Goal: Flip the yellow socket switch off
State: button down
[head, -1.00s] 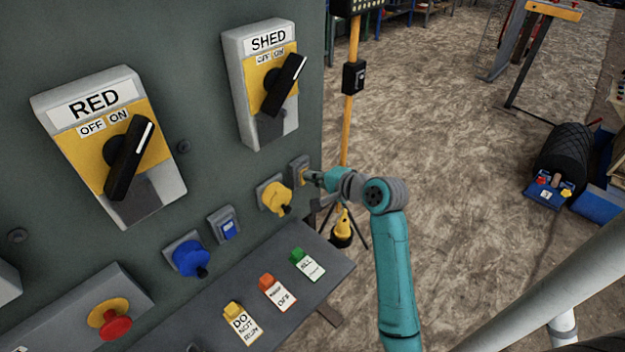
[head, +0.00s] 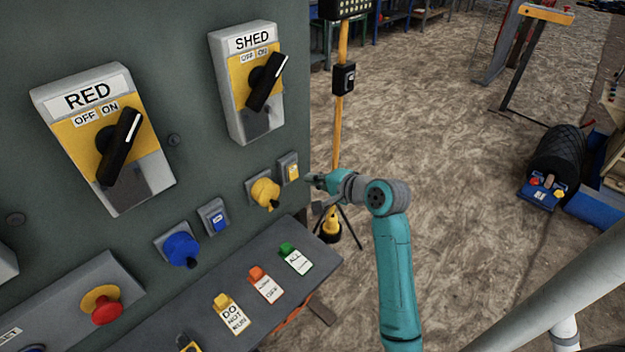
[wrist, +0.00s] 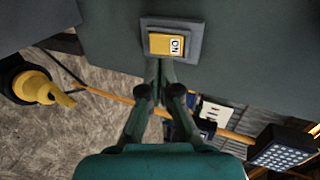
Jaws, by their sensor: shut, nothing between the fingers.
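The yellow socket switch (head: 291,171) is a small yellow rocker in a grey frame, low on the right edge of the panel. In the wrist view the rocker (wrist: 160,43) fills its frame, and a sideways ON label shows at its right end. My gripper (head: 308,180) is just right of the switch in the head view, with a small gap between them. In the wrist view my gripper (wrist: 160,66) is shut and empty, its fingertips just below the switch frame. Which way the rocker is tilted is hard to tell.
A yellow plug (head: 263,194) sits left of the switch, then a blue switch (head: 217,219) and a blue plug (head: 180,249). A sloped shelf (head: 205,303) with colored tags juts out below. Open floor (head: 440,120) lies to the right.

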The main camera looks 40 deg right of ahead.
jog(key=s+r, duration=0.1)
jog(key=s, duration=0.7)
jog(key=shift+s+d+r, duration=0.15)
jog(key=shift+s, duration=0.25)
jog(key=s+a+f+n+h, duration=0.1)
jog(key=s+a+f+n, duration=0.1)
jog(key=s+a+f, duration=0.4)
jog(key=s+a+f+n+h, duration=0.1)
jog(key=s+a+f+n, duration=0.25)
jog(key=a+f, duration=0.45)
jog(key=s+a+r+n, duration=0.2)
jog(key=s+a+n, duration=0.1)
jog(key=s, duration=0.4)
jog(key=s+a+r+n+t+y, duration=0.1)
jog(key=s+a+n, duration=0.2)
jog(key=s+n, duration=0.2)
jog(key=s+a+r+n, duration=0.2)
jog(key=s+a+n, duration=0.2)
jog(key=s, duration=0.5)
jog(key=shift+s+r+t+y, duration=0.3)
jog(key=shift+r, duration=0.05)
